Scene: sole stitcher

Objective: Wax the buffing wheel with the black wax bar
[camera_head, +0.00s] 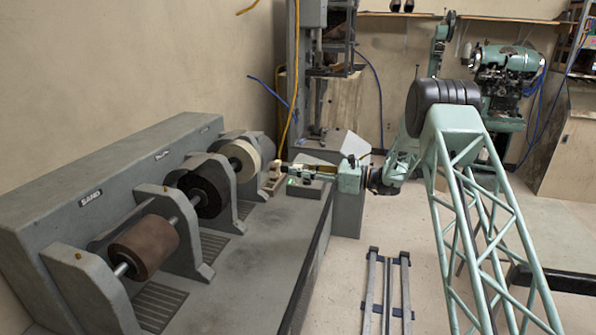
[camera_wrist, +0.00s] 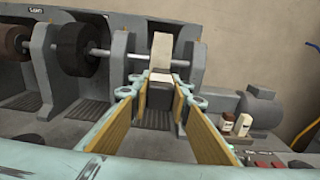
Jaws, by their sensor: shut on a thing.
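A cream wheel (camera_head: 242,158), which looks like the buffing wheel, sits at the far end of the machine's shaft. It also shows straight ahead in the wrist view (camera_wrist: 162,55). My gripper (camera_head: 274,174) is in front of this wheel, low and to its right in the head view. In the wrist view, the yellow-padded fingers of my gripper (camera_wrist: 160,92) point towards the wheel.
A dark wheel (camera_head: 204,186) and a brown sanding roller (camera_head: 145,247) share the shaft, between grey upright supports (camera_head: 172,220). The floor by the machine is mostly open.

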